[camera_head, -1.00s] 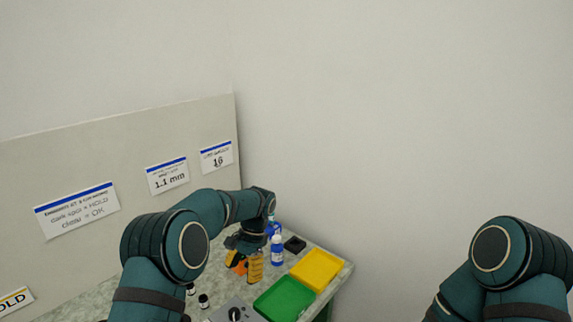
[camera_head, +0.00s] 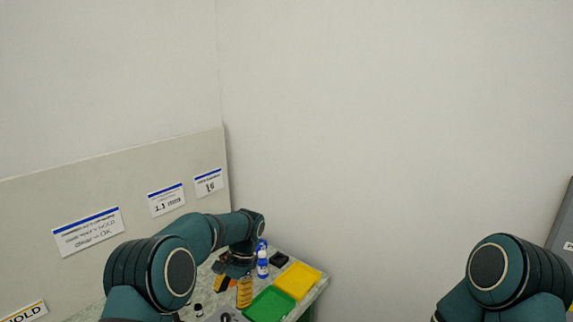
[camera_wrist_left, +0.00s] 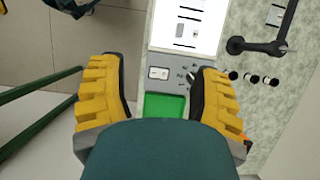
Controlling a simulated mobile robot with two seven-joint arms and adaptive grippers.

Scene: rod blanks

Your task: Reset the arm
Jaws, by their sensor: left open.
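My left arm comes in from the left in the head view, and its gripper (camera_head: 232,289) hangs above the worktop with its yellow fingers pointing down. In the left wrist view the two yellow fingers of this gripper (camera_wrist_left: 155,95) stand wide apart with nothing between them. Beyond them lie the worktop and part of the green tray. My right arm shows only as teal links at the lower right of the head view; its gripper is out of the frame.
A green tray (camera_head: 269,305) and a yellow tray (camera_head: 299,280) lie on the speckled worktop (camera_wrist_left: 250,120). A blue-and-white bottle (camera_head: 262,266) and a black block (camera_head: 279,259) stand behind them. A panel with signs (camera_head: 88,232) rises at the left.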

